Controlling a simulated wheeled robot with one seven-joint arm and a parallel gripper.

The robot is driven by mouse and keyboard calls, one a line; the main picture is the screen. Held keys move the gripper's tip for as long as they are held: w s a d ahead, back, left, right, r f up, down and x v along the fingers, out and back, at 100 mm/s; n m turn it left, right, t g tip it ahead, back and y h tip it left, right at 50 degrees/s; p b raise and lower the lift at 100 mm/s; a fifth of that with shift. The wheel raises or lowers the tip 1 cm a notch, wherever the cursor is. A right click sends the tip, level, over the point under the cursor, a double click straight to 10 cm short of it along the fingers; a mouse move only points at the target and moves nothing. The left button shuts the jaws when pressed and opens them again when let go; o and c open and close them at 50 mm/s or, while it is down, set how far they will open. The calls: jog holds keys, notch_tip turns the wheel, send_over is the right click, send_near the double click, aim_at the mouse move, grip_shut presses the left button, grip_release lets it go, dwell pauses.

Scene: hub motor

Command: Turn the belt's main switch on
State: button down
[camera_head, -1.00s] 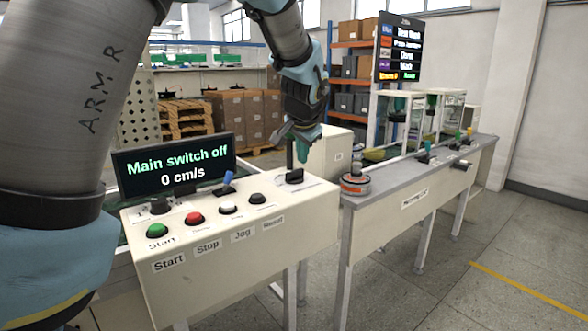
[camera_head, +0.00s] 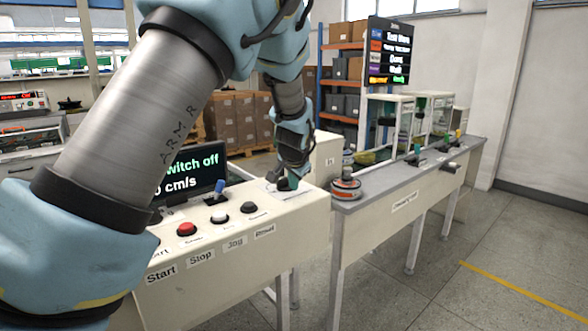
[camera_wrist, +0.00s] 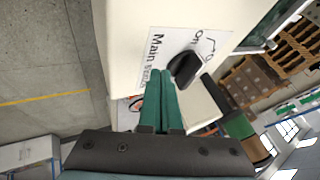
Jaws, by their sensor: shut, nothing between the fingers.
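The main switch is a black rotary knob (camera_wrist: 185,68) on a white label plate (camera_wrist: 205,45) marked "Main switch" and "on" in the wrist view. My gripper (camera_wrist: 160,75) has its green fingers shut and empty, with the tips right beside the knob; I cannot tell whether they touch it. In the head view my gripper (camera_head: 287,183) is low over the right end of the cream control panel (camera_head: 300,222) and hides the knob. The display (camera_head: 196,170) is partly covered by my arm; "witch off" and "cm/s" can be read.
The panel also has a red button (camera_head: 187,229), a white button (camera_head: 220,218), a black button (camera_head: 249,207) and a blue-tipped lever (camera_head: 219,187). A grey-topped bench (camera_head: 385,182) stands to the right with a round red-and-grey part (camera_head: 345,187) on its near end. Open floor lies in front.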

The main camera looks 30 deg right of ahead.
aim_at(285, 187)
jog(key=shift+w+a+r+p, duration=0.15)
jog(key=shift+w+p, duration=0.1)
jog(key=shift+w, duration=0.4)
jog(key=shift+w+a+p, duration=0.15)
jog(key=shift+w+p, duration=0.1)
jog(key=shift+w, duration=1.05)
jog(key=shift+a, duration=0.1)
